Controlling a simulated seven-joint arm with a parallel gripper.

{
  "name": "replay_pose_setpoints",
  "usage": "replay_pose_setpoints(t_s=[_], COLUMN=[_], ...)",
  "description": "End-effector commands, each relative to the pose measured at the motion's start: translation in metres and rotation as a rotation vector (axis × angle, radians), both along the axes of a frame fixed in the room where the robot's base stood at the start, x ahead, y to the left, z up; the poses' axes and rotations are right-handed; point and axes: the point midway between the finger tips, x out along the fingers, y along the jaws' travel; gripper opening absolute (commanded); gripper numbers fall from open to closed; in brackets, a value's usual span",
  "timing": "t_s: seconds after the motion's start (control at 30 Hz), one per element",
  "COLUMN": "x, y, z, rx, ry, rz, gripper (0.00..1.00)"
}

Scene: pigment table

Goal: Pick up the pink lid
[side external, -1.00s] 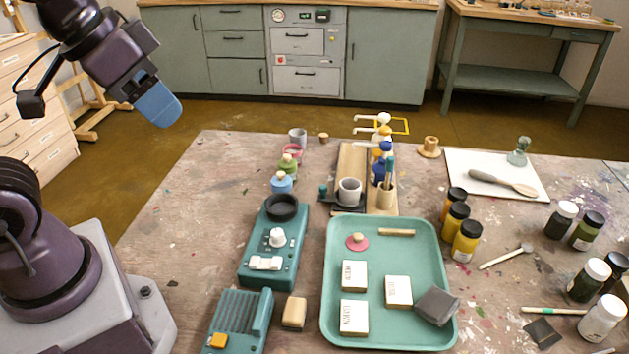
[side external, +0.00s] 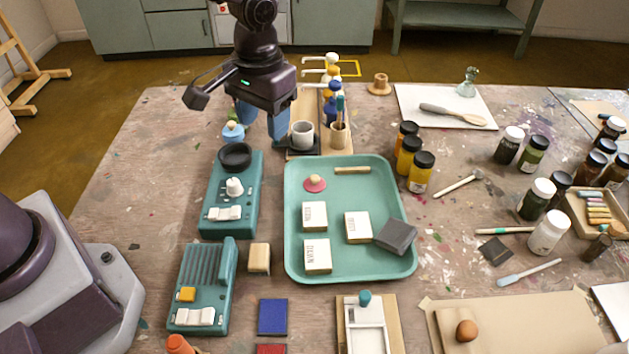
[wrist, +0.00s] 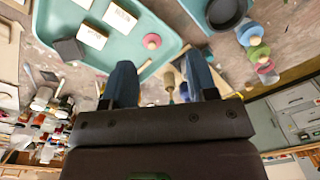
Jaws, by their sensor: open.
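The pink lid (side external: 315,183) is a small round disc with a wooden knob. It lies flat near the back left corner inside the teal tray (side external: 350,279). It also shows in the wrist view (wrist: 152,41), just beyond and between my fingertips. My gripper (side external: 262,124) points down with its blue fingers apart and nothing between them. It is above the table, behind and to the left of the lid and clear of it. In the wrist view my gripper (wrist: 160,66) is also empty.
The tray also holds a wooden stick (side external: 352,170), several labelled blocks and a dark grey block (side external: 395,236). A teal device with a black ring (side external: 235,156) stands left of the tray. A grey cup (side external: 302,135) and a brush pot (side external: 338,135) stand behind it.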

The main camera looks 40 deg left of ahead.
Motion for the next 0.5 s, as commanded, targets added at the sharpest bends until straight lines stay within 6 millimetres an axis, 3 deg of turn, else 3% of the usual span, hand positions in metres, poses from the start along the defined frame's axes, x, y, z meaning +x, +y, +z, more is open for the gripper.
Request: replay_pose_setpoints(t_s=[0.03, 0.1, 0.23, 0.33, 0.5], x=[0.013, 0.03, 0.06, 0.086, 0.09], y=[-0.006, -0.011, -0.02, -0.023, -0.024], z=[-0.022, -0.043, -0.07, -0.062, -0.064], rx=[0.014, 0.03, 0.043, 0.021, 0.008], ry=[0.014, 0.012, -0.024, -0.099, -0.117], rz=[0.035, 0.092, 0.21, 0.323, 0.415], gripper=[0.53, 0.53, 0.53, 0.53, 0.53])
